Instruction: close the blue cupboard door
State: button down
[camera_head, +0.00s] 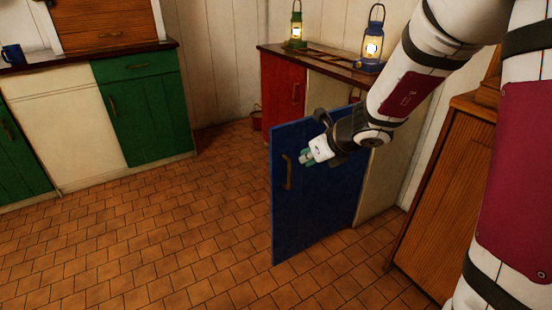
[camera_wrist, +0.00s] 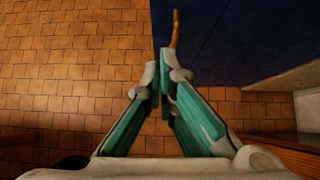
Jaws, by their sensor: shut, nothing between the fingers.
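The blue cupboard door (camera_head: 318,199) stands open, swung out from the low cupboard into the room. Its outer face with a curved brass handle (camera_head: 287,172) shows in the head view. My gripper (camera_head: 305,157) is shut and empty, close to the upper part of the door, near the handle's height and to its right. In the wrist view my gripper (camera_wrist: 162,90) points down, fingertips together, beside the door (camera_wrist: 225,45) and its handle (camera_wrist: 176,28). I cannot tell whether the fingers touch the door.
The cupboard's wooden top (camera_head: 335,64) carries a green lantern (camera_head: 297,30) and a blue lantern (camera_head: 372,45). A red door (camera_head: 283,88) is beside the opening. A wooden cabinet (camera_head: 440,190) stands at right. The tiled floor (camera_head: 160,245) at left is clear.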

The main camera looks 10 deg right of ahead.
jog(key=b, duration=0.4)
send_near(276, 162)
notch_tip(276, 162, down, 4)
jog(key=shift+w+a+r+p, duration=0.1)
jog(key=shift+w+a+p, duration=0.15)
jog(key=shift+w, duration=0.5)
jog(key=shift+w+a+r+p, duration=0.1)
jog(key=shift+w+a+p, duration=0.15)
jog(key=shift+w, duration=0.5)
jog(key=shift+w, duration=0.15)
